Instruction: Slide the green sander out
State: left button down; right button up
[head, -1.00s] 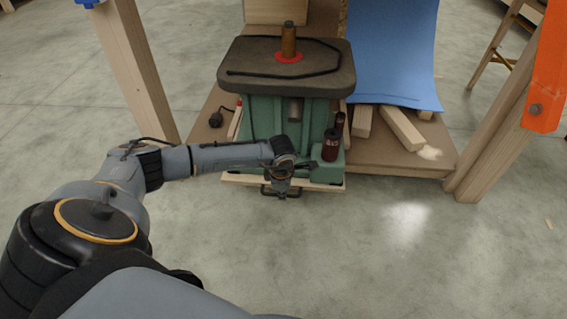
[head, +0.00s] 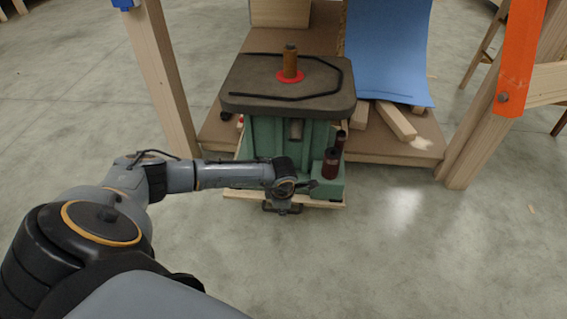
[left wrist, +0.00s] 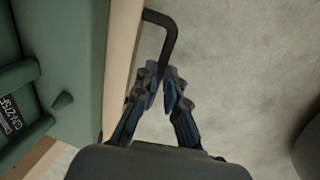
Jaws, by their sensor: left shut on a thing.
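The green sander (head: 262,135) stands upright on a light wooden base board (head: 240,195), with a dark table top and a brown spindle in a red ring. A black handle (left wrist: 165,25) is fixed to the board's front edge. My left gripper (head: 281,205) is at this handle, low in front of the sander. In the left wrist view the left gripper (left wrist: 163,85) has its fingers closed around the handle's bar, and the sander's green side (left wrist: 50,80) is at the left. My right gripper is not in view.
The sander's board juts forward from a brown shelf (head: 385,160) between wooden posts (head: 165,85). Wood offcuts (head: 396,121) and a blue sheet (head: 388,55) lie right of the sander. An orange-painted beam (head: 520,60) stands at right. The concrete floor in front is clear.

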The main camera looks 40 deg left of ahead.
pick_arm(q)
jog(key=shift+s+d+f, duration=0.1)
jog(key=shift+s+d, duration=0.05)
jog(key=shift+s, duration=0.05)
jog(key=c, duration=1.4)
grip_release()
jog(key=shift+w, duration=0.1)
notch_tip(320, 180, up, 12)
jog(key=s+d, duration=0.1)
jog(key=s, duration=0.1)
